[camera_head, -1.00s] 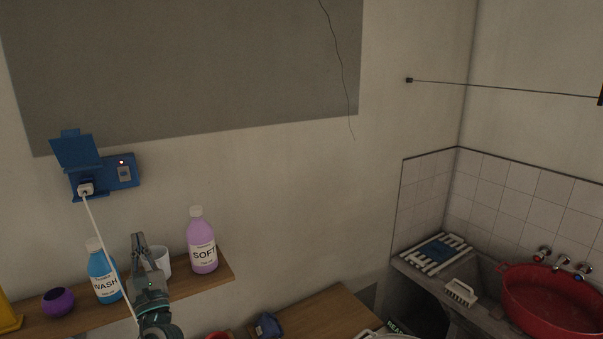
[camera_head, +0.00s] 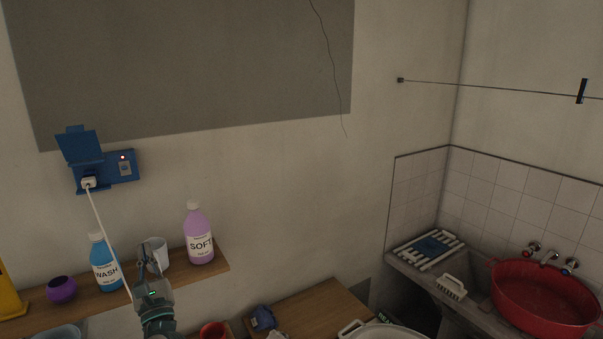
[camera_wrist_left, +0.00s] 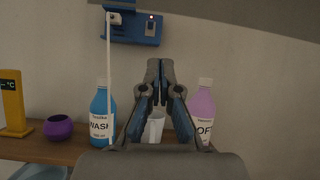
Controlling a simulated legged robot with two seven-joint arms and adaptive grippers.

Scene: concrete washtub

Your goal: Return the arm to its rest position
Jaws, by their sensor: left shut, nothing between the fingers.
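My left gripper (camera_head: 150,262) is shut and empty. In the head view it points up in front of the wooden shelf, between the blue WASH bottle (camera_head: 104,264) and the lilac SOFT bottle (camera_head: 199,236). A white mug (camera_head: 157,247) stands on the shelf behind it. In the left wrist view the gripper's fingers (camera_wrist_left: 160,68) meet at the tips, with the mug (camera_wrist_left: 154,128) showing behind them. My right gripper is not in view.
A blue wall socket (camera_head: 122,166) holds a plug with a white cable (camera_head: 105,228) hanging past the shelf (camera_head: 222,268). A purple bowl (camera_head: 61,289) sits at left. A red basin (camera_head: 543,306) and white brush (camera_head: 451,287) stand at the washtub. A clothesline (camera_head: 490,90) crosses the right wall.

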